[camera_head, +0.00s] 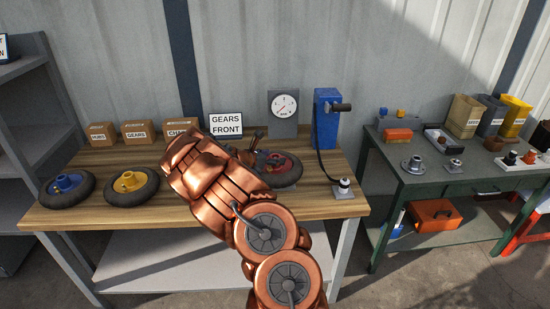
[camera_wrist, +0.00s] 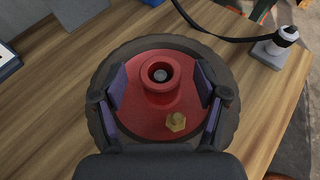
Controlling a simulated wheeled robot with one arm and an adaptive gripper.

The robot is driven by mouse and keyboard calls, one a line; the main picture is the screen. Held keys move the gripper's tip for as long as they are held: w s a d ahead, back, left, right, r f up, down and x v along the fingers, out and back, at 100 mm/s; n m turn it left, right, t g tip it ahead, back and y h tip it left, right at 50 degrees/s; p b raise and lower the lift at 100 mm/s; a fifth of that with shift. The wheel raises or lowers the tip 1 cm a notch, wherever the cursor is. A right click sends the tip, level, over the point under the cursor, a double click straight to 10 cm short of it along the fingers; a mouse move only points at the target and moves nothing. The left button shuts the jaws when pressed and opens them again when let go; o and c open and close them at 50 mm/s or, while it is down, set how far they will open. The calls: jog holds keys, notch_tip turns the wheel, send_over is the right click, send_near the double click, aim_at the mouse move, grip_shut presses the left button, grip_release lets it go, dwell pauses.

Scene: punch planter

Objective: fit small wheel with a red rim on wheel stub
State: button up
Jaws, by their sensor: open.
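The wheel with a red rim (camera_head: 283,168) lies at the right part of the wooden bench, partly hidden by my arm. In the wrist view the wheel (camera_wrist: 138,128) is seen from above, with its dark tyre, raised red hub and a brass valve (camera_wrist: 176,122). A grey round end (camera_wrist: 160,74) shows inside the hub's bore; I cannot tell whether it is the wheel stub. My gripper (camera_wrist: 160,88) is open over the wheel, its fingers on either side of the hub with gaps. In the head view my gripper (camera_head: 262,150) is partly hidden.
A yellow-hubbed wheel (camera_head: 132,187) and a blue-hubbed wheel (camera_head: 66,187) lie at the bench's left. A blue pump (camera_head: 327,118) stands behind right, its black hose running to a grey fitting (camera_head: 343,188). A gauge (camera_head: 284,108) and a sign (camera_head: 226,125) stand behind.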

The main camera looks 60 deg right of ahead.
jog(key=v, duration=1)
jog(key=shift+a, duration=0.3)
jog(key=s+a+r+m+g+y+p, duration=0.1)
jog(key=s+a+r+m+y+p, duration=0.2)
jog(key=s+a+r+m, duration=0.9)
jog(key=s+a+m+y+p, duration=0.1)
jog(key=s+a+y, duration=0.2)
jog(key=a, duration=0.8)
jog(key=s+a+m+t+y+p, duration=0.1)
jog(key=s+a+y, duration=0.2)
jog(key=s+a, duration=0.4)
jog(key=s+a+m+y+p, duration=0.1)
jog(key=s+a+y, duration=0.3)
jog(key=a, duration=1.2)
jog(key=shift+s+m+t, duration=0.3)
jog(key=shift+s+m, duration=0.2)
jog(key=shift+s, duration=0.5)
